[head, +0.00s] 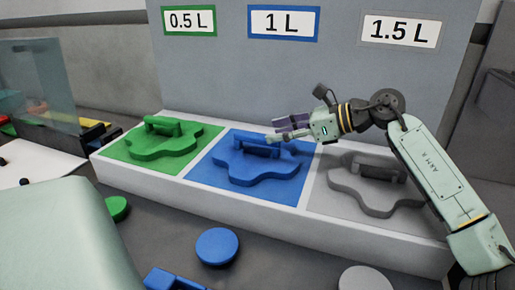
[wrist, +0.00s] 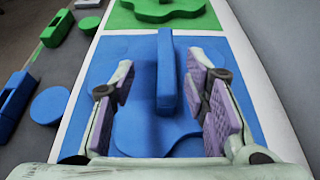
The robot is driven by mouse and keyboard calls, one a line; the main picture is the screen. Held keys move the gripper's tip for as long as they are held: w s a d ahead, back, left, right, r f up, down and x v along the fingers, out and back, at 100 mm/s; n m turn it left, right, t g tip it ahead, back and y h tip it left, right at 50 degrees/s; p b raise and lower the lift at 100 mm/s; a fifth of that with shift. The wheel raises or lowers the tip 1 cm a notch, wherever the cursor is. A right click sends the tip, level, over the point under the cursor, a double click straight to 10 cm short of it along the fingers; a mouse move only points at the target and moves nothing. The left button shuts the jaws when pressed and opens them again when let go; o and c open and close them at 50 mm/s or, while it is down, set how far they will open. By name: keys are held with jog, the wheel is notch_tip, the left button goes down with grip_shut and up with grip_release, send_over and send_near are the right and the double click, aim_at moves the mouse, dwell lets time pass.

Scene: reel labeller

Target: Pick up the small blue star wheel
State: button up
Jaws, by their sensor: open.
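The blue star wheel (head: 258,170) lies flat on the blue middle section of the white tray, under the 1 L sign, with an upright bar handle on top. My gripper (head: 276,130) is at its upper right edge in the head view, coming in from the right. In the wrist view my gripper (wrist: 160,74) is open, with one purple-padded finger on each side of the handle (wrist: 165,75) and gaps on both sides. The star wheel's plate (wrist: 140,130) shows below the handle, partly hidden by the fingers. I cannot tell how far above the plate the fingertips are.
A green star wheel (head: 160,142) lies to the left and a grey one (head: 375,185) to the right in the same tray (head: 280,204). A sign panel (head: 340,85) stands behind. A blue disc (head: 217,245) and a blue handled piece (head: 172,280) are in front.

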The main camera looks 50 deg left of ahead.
aim_at(257, 135)
jog(key=shift+x, duration=0.9)
jog(key=p+x, duration=0.3)
jog(key=x, duration=0.1)
jog(key=shift+w+a, duration=0.2)
jog(key=shift+a, duration=0.05)
jog(key=shift+s+a+f, duration=0.15)
jog(key=shift+a+f, duration=0.2)
jog(key=shift+a, duration=0.05)
jog(key=shift+c, duration=0.4)
grip_shut()
jog(key=shift+r, duration=0.15)
